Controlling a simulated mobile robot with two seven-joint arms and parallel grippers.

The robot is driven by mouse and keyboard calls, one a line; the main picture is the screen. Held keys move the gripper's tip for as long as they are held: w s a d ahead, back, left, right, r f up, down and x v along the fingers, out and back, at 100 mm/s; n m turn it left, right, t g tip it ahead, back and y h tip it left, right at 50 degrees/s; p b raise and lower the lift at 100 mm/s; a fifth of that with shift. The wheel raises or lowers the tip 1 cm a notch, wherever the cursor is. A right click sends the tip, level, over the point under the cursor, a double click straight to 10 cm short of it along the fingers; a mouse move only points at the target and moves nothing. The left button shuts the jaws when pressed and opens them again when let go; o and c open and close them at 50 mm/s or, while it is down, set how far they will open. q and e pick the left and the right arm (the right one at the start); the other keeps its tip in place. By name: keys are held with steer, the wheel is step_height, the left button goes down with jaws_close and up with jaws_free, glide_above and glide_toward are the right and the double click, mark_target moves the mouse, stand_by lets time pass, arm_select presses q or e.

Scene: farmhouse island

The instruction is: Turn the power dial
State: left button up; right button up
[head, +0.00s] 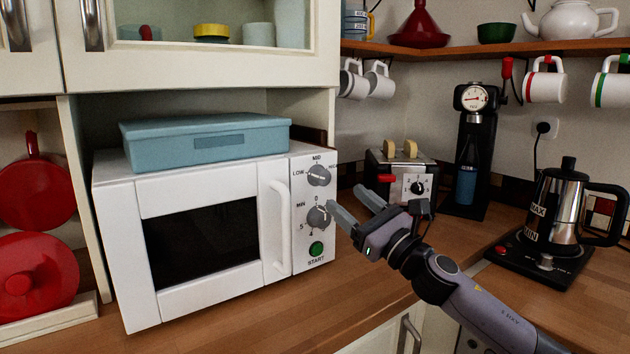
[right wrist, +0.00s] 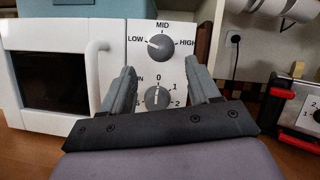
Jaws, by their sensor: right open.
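The white microwave (head: 270,165) stands on the wooden counter. Its power dial (head: 318,175), marked LOW, MID and HIGH, is the upper grey knob on the panel. In the right wrist view the power dial (right wrist: 161,46) shows above the fingertips, its light mark pointing toward LOW. The timer dial (head: 318,216) sits below it; in the wrist view the timer dial (right wrist: 157,98) shows between the fingers. My right gripper (head: 348,201) is open and empty, in front and to the right of the panel, apart from the power dial. My left gripper is not in view.
A green START button (head: 316,249) is under the dials and a white door handle (head: 281,228) is to their left. A blue box (head: 205,142) lies on the microwave.

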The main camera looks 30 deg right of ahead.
mark_target(326, 181)
steer(key=p+x, duration=0.2)
steer(key=x, duration=0.2)
steer(key=shift+w+a+r, duration=0.1)
steer(key=shift+w+r, duration=0.2)
steer(key=shift+r, duration=0.05)
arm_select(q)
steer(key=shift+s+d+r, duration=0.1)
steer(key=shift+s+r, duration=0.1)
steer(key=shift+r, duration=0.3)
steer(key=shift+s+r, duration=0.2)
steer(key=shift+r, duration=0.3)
arm_select(e)
steer(key=shift+x, duration=1)
steer(key=shift+f, duration=0.15)
steer(key=c, duration=1)
